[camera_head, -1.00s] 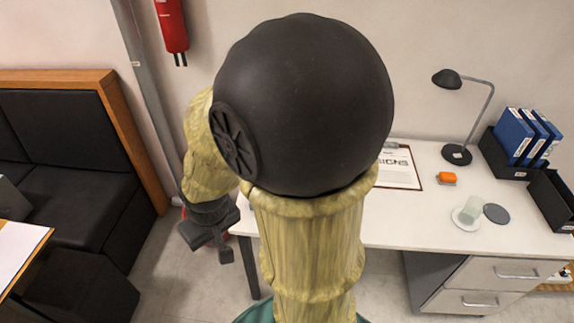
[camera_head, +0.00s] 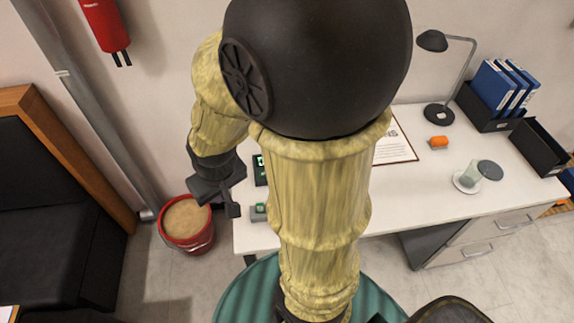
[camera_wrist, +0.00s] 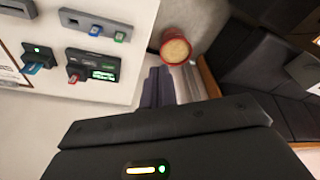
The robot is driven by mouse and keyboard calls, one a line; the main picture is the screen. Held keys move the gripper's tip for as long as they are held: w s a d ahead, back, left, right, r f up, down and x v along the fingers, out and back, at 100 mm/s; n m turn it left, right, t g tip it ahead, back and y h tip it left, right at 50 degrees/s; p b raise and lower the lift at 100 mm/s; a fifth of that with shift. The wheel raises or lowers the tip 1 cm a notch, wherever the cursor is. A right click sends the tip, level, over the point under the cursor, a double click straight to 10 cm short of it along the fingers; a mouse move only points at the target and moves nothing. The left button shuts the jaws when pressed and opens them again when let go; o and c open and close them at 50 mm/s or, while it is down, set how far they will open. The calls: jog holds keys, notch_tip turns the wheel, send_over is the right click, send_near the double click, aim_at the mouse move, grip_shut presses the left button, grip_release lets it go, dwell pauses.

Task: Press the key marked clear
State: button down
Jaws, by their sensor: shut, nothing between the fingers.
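In the wrist view, a grey bar (camera_wrist: 73,19) on the white desk carries a blue key (camera_wrist: 96,31) and a green key (camera_wrist: 120,37). Their markings are too small to read, so I cannot tell which is marked clear. A dark box (camera_wrist: 82,60) with a lit green display and a red piece lies beside it. In the head view, the grey bar (camera_head: 250,215) and the dark box (camera_head: 261,178) show partly behind my arm. My gripper (camera_head: 234,210) is shut and empty, just left of the bar; its fingers (camera_wrist: 158,88) also show in the wrist view.
A grey device (camera_wrist: 40,55) with a green light and blue piece stands on the desk (camera_head: 420,204). A red bucket of sand (camera_head: 186,222) stands on the floor left of the desk. A lamp, clipboard, cup and folders occupy the desk's right side. A black sofa is at left.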

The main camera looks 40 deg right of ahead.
jog(key=shift+s, duration=0.2)
jog(key=w+d+f+m+t+y+b, duration=0.1)
jog(key=w+d+f+m+y+b, duration=0.25)
jog(key=w+d+f+m, duration=0.7)
jog(key=d+f+m+t+h, duration=0.1)
jog(key=d+f+m+t, duration=0.1)
jog(key=d+m, duration=0.5)
jog(key=w+d+f+m+t+h+b, duration=0.1)
jog(key=d+f+m+t, duration=0.2)
jog(key=d+m, duration=0.4)
jog(key=d, duration=0.5)
jog(key=shift+m, duration=0.25)
